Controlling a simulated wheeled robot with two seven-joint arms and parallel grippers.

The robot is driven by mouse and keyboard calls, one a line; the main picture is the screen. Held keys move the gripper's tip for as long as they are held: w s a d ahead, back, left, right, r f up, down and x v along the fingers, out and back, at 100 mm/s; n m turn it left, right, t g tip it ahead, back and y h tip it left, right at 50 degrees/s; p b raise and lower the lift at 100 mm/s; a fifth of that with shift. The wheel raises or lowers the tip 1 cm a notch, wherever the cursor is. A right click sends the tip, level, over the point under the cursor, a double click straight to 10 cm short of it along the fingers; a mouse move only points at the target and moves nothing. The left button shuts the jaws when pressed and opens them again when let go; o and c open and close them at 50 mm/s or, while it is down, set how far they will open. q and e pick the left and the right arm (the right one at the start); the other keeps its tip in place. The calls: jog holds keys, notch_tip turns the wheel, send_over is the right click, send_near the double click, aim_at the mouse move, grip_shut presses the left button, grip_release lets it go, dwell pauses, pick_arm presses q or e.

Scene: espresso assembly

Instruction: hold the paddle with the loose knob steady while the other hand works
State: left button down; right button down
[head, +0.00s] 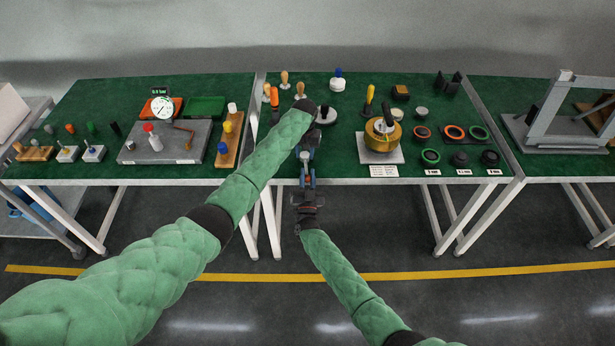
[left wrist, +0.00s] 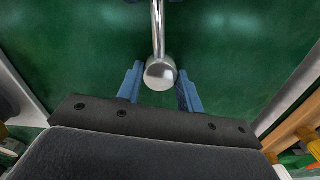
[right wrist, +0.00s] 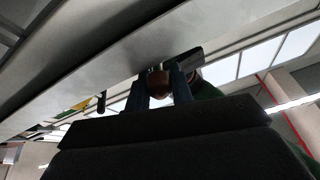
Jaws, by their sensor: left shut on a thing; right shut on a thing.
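The paddle shows in the left wrist view as a chrome rod with a rounded metal end (left wrist: 160,74), between the blue fingers of my left gripper (left wrist: 161,84). My left gripper (head: 306,180) is shut on it, at the front edge of the middle table in the head view. My right gripper (right wrist: 157,80) is shut on a brown rounded knob (right wrist: 157,85), seen from below beside the table's underside. In the head view my right gripper (head: 307,193) is just below the left one. The grippers hide most of the paddle, and how the knob sits on it cannot be told.
The middle table (head: 345,150) carries a brass pot (head: 381,141) on a white plate, several dark and coloured rings, and upright handles. The left table holds a grey plate (head: 140,150) and small parts. The table's front edge (head: 340,181) is close to both grippers.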

jog(key=c, duration=1.2)
grip_release()
jog(key=v, duration=1.2)
